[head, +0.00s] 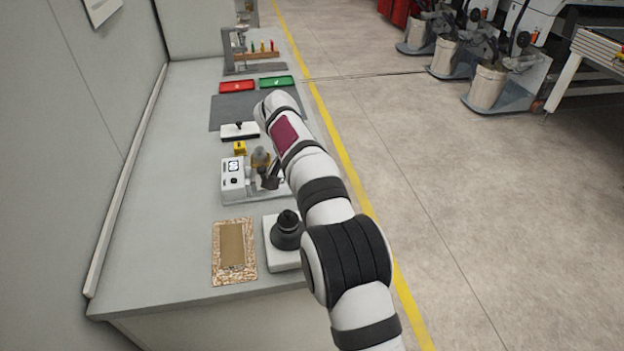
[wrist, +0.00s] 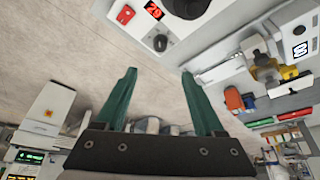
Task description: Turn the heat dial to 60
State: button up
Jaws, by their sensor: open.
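The black heat dial (wrist: 161,42) sits on the face of a white unit (wrist: 205,27) at the top of the wrist view, beside a red lit display (wrist: 153,9). The display digits appear tilted and I cannot read them surely. A red switch (wrist: 124,15) is to the left. In the head view the white unit (head: 275,261) carries a black domed piece (head: 287,230); its dial is hidden. My gripper (wrist: 158,73) is open and empty, its green fingers apart, below the dial in the wrist view and not touching it. In the head view I cannot clearly make out its fingers.
A small roller machine with a white control box (head: 232,180) stands just beyond the unit. A brown board (head: 232,246) lies to the left. Red (head: 237,87) and green (head: 276,82) trays are farther back. Open floor lies to the right of the bench.

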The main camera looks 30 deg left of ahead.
jog(key=w+d+f, duration=0.1)
jog(key=w, duration=0.1)
jog(key=w+d+f+n+t, duration=0.1)
jog(key=w, duration=0.1)
jog(key=w+d+f+n, duration=0.1)
jog(key=w, duration=0.1)
jog(key=shift+w+d+f+t+y, duration=0.25)
jog(key=shift+d+f+t+y, duration=0.05)
jog(key=shift+d+f+y, duration=0.1)
jog(key=shift+c, duration=0.2)
jog(key=w+d+f+n+t+y, duration=0.1)
jog(key=w+d+f+n+y, duration=0.2)
jog(key=w+d+f+n, duration=0.2)
jog(key=s+d+f+n+g+y, duration=0.1)
jog(key=s+d+n+y, duration=0.3)
jog(key=s+n+y, duration=0.45)
jog(key=shift+m, duration=0.95)
jog(key=x, duration=0.4)
jog(key=s+x, duration=0.1)
jog(key=x, duration=0.4)
jog(key=s+x, duration=0.1)
jog(key=x, duration=0.4)
jog(key=shift+s+a+f, duration=0.2)
jog(key=shift+a+f, duration=0.2)
grip_shut()
